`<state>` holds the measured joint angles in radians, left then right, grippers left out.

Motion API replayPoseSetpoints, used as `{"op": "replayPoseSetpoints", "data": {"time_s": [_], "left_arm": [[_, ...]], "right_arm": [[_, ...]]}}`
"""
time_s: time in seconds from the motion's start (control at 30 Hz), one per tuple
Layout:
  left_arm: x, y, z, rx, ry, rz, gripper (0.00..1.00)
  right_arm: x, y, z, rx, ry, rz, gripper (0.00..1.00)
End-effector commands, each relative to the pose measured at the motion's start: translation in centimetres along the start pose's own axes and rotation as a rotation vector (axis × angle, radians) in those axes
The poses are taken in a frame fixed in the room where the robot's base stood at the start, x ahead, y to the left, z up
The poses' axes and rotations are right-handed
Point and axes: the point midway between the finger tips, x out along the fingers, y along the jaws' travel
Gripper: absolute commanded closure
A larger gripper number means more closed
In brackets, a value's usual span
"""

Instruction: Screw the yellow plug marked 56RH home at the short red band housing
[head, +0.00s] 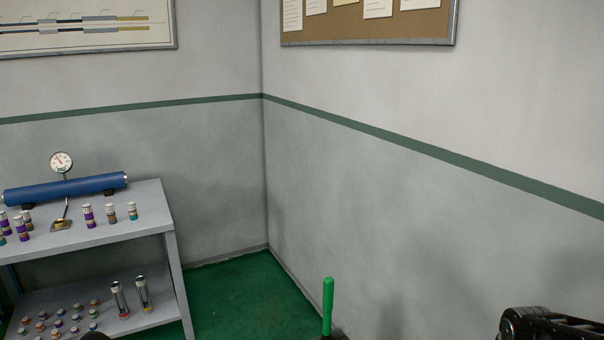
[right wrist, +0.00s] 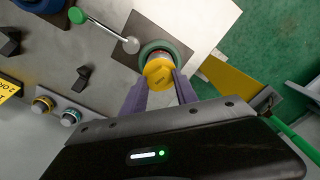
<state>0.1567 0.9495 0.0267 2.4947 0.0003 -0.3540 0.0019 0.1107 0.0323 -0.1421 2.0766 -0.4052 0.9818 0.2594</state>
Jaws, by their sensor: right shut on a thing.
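In the right wrist view, my right gripper (right wrist: 160,80) is shut on a yellow plug (right wrist: 158,69). The plug's marking is too small to read. The plug is at the mouth of a round housing with a grey-green rim (right wrist: 178,49); how deep it sits in the housing I cannot tell. A little red shows beside the plug inside the rim, but I cannot make out a band clearly. My left gripper is in neither view.
Beside the housing is a lever with a green knob (right wrist: 76,15). In the head view, a grey shelf (head: 150,200) holds a blue pipe (head: 70,188) and several small plugs.

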Motion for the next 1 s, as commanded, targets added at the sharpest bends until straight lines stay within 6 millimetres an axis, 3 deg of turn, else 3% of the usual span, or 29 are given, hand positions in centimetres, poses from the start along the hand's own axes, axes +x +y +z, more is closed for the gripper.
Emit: {"op": "replayPoseSetpoints", "data": {"time_s": [0.37, 0.8, 1.0], "left_arm": [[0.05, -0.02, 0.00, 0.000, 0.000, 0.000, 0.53], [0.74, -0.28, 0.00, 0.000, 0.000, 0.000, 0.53], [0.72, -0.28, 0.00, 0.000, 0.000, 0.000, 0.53]], "right_arm": [[0.02, 0.01, 0.00, 0.024, 0.000, 0.000, 1.00], [0.05, 0.04, -0.01, 0.648, 0.001, 0.000, 1.00], [-0.01, 0.04, 0.01, 0.705, 0.000, 0.000, 1.00]]}}
